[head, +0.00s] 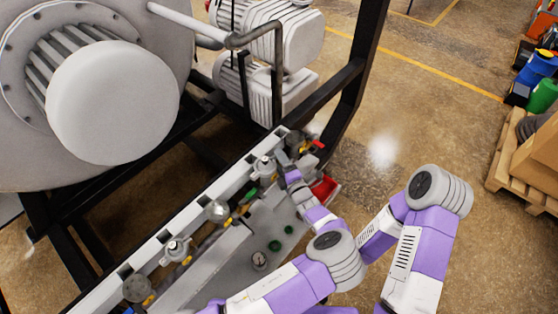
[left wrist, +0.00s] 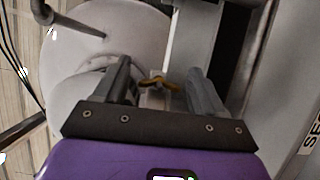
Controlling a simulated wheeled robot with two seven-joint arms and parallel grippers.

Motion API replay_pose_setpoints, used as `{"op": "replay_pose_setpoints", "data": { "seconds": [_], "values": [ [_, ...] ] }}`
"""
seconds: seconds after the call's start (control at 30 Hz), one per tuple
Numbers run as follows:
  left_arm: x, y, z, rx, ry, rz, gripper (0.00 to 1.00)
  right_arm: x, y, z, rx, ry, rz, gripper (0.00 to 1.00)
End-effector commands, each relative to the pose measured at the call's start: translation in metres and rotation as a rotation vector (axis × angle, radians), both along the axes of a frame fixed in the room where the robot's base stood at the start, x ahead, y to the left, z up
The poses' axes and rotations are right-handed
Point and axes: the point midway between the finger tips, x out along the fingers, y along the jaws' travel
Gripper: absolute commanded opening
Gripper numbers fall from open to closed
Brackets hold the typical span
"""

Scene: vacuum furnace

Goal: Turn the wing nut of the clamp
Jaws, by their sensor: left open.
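In the left wrist view a brass-coloured wing nut (left wrist: 158,81) sits in the gap between the fingers of my left gripper (left wrist: 159,72). The gripper is open, with one finger on each side of the nut and a visible gap to each. The clamp body around the nut is mostly hidden behind the gripper. In the head view my left gripper (head: 287,174) is at the upper end of the row of fittings on the grey rail. I cannot pick out this wing nut there for sure. My right gripper does not show.
The grey rail (head: 107,285) carries several valves and small yellow parts. A gauge (head: 259,260) sits on the panel below. A large round furnace door (head: 112,103) and a black frame (head: 362,60) stand close by. Open floor lies to the right, before a pallet (head: 505,172).

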Motion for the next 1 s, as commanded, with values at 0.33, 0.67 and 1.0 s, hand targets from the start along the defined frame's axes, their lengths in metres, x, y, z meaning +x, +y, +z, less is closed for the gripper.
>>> {"op": "replay_pose_setpoints", "data": {
  "seconds": [0.33, 0.67, 1.0],
  "values": [
    [0.0, 0.0, 0.0, 0.0, 0.0, 0.0, 0.38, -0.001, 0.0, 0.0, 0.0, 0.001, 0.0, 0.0],
    [0.0, 0.0, -0.002, -0.035, -0.045, 0.001, 0.14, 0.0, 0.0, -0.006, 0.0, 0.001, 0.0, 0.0],
    [0.0, 0.0, -0.001, -0.154, -0.198, 0.001, 0.14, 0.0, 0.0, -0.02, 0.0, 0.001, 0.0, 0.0]
  ]
}}
